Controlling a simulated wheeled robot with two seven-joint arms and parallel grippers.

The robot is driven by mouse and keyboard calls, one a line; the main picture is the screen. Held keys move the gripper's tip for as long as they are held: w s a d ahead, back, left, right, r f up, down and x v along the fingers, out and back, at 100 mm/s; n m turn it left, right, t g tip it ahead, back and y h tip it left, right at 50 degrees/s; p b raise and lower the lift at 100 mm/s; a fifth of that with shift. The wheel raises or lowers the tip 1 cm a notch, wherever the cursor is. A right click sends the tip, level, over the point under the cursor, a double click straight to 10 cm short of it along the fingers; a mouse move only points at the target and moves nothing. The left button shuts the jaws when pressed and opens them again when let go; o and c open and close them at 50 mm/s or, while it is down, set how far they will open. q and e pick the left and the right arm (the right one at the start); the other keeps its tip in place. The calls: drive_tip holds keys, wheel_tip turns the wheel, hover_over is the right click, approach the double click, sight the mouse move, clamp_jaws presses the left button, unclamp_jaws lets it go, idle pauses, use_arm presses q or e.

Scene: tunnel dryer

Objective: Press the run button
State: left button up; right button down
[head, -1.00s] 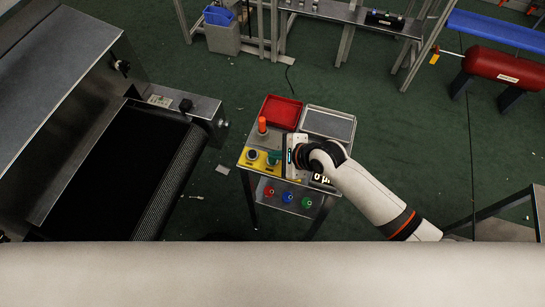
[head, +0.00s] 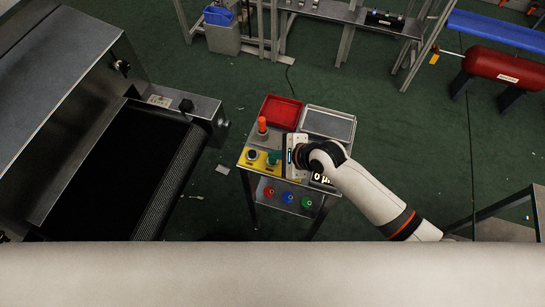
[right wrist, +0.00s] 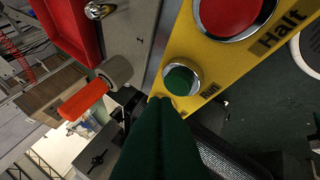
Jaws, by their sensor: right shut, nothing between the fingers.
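The run button (right wrist: 182,78) is a green disc in a metal ring on a yellow panel (right wrist: 212,66), with RUN printed beside it. My right gripper (right wrist: 165,104) shows dark green fingers, shut and empty, with the tips just below the button in the right wrist view. I cannot tell whether they touch it. In the head view my right gripper (head: 279,158) is over the yellow panel (head: 262,166) and hides part of it. A large red button (right wrist: 228,12) marked Halt is on the same panel. My left gripper is not in view.
An orange-topped post (head: 262,126), a red tray (head: 281,110) and a grey tray (head: 328,124) are beside the panel. Red, blue and green knobs show on a lower shelf (head: 270,205). A dark conveyor (head: 110,170) is to the left, with open floor between.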

drive_tip(key=shift+f, duration=0.4)
